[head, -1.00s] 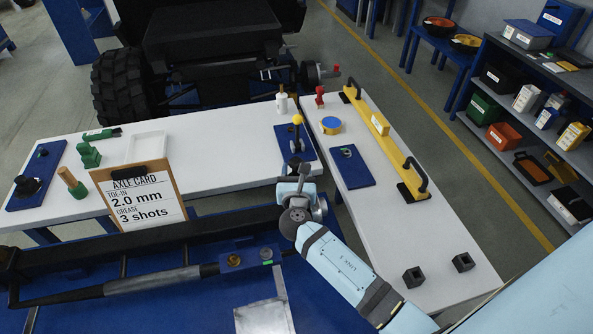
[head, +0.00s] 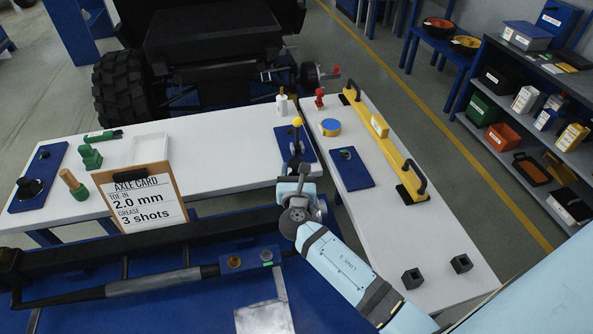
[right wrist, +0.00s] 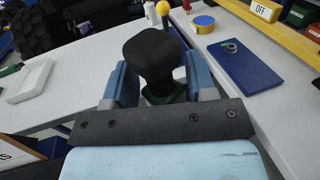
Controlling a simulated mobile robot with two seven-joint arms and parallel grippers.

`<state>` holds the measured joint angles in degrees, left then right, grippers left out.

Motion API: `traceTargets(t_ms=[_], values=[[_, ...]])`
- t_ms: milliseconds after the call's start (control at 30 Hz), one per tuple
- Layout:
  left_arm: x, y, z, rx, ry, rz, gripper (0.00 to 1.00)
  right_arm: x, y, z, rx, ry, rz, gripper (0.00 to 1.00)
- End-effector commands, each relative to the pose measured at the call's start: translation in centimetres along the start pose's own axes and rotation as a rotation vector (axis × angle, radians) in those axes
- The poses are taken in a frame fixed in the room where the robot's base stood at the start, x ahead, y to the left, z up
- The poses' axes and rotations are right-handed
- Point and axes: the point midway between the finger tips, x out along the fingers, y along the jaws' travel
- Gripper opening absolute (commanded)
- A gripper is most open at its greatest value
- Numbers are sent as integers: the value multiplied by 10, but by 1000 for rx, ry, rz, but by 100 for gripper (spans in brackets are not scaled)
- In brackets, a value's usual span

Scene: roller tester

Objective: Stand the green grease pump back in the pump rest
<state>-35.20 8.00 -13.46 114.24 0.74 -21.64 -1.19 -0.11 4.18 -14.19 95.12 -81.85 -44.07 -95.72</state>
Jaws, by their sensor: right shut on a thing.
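My right gripper (head: 299,177) is over the gap where the two white tables meet. In the right wrist view it is shut on the green grease pump (right wrist: 152,56), whose black rounded top stands between the fingers with a little green below. Its lower end is hidden. A blue plate (head: 352,177) with a small dark ring and a green mark lies on the right table; it also shows in the right wrist view (right wrist: 259,75). It looks like the pump rest, but I cannot be sure. My left gripper is not in view.
A blue board with a yellow-knobbed lever (head: 297,123) stands just beyond my right gripper. The axle card (head: 146,202) stands at left.

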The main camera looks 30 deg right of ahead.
Motion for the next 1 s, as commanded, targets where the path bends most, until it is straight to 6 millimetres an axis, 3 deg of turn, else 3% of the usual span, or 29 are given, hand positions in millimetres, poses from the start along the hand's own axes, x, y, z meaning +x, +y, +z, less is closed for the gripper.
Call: traceTargets(t_ms=[500,867,1000], values=[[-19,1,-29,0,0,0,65,0,0,32,0,-1,0,4],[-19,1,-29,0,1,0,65,0,0,32,0,-2,2,4],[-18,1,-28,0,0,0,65,-5,-4,42,-1,-15,34,4]])
